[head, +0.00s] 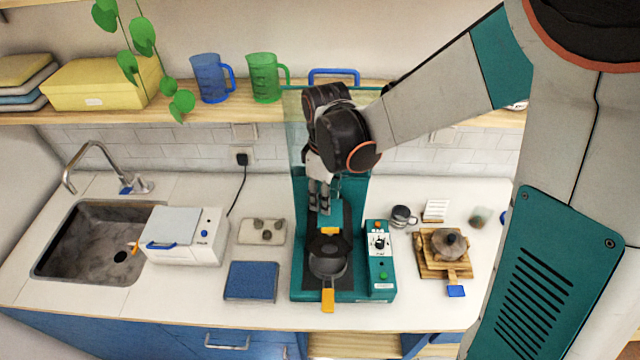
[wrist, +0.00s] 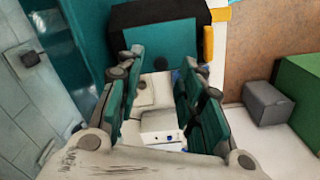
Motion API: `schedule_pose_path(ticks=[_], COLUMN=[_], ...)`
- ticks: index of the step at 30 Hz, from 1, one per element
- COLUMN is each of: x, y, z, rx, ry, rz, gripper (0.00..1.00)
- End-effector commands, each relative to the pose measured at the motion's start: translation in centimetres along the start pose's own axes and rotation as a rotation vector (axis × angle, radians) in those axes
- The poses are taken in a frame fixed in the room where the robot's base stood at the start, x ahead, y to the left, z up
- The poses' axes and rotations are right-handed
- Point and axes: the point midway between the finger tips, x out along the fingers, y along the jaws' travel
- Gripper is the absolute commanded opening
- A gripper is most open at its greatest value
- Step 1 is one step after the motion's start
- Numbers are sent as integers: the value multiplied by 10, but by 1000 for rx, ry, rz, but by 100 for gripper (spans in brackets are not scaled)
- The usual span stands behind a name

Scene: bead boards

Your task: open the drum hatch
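In the head view a teal machine (head: 299,282) stands on the counter, with a dark drum housing (head: 347,216) at its middle. A small yellow-orange tab (head: 330,231) sits at the front of the housing; I cannot tell the hatch's edges. A round black pan (head: 328,262) with an orange handle (head: 327,300) is in front. My gripper (head: 319,207) hangs just left of the housing. In the wrist view its fingers (wrist: 165,85) are apart with nothing held between them. A dark box with a teal face (wrist: 165,45) and a yellow-orange piece (wrist: 208,43) lie beyond the fingertips.
A control panel (head: 380,255) with knobs and a green button adjoins the machine's right side. A blue pad (head: 251,281), a tray with lumps (head: 262,231) and a white appliance (head: 185,240) stand left. A wooden board (head: 430,262) and a small cup (head: 402,216) stand right.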

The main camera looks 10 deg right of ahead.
Motion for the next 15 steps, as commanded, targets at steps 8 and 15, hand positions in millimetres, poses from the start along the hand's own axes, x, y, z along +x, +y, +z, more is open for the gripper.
schedule_pose_path(ticks=[8,15], x=[21,22], y=[0,0], z=[0,0], rx=[1,1], ry=[0,0], rz=[0,0], gripper=[35,35])
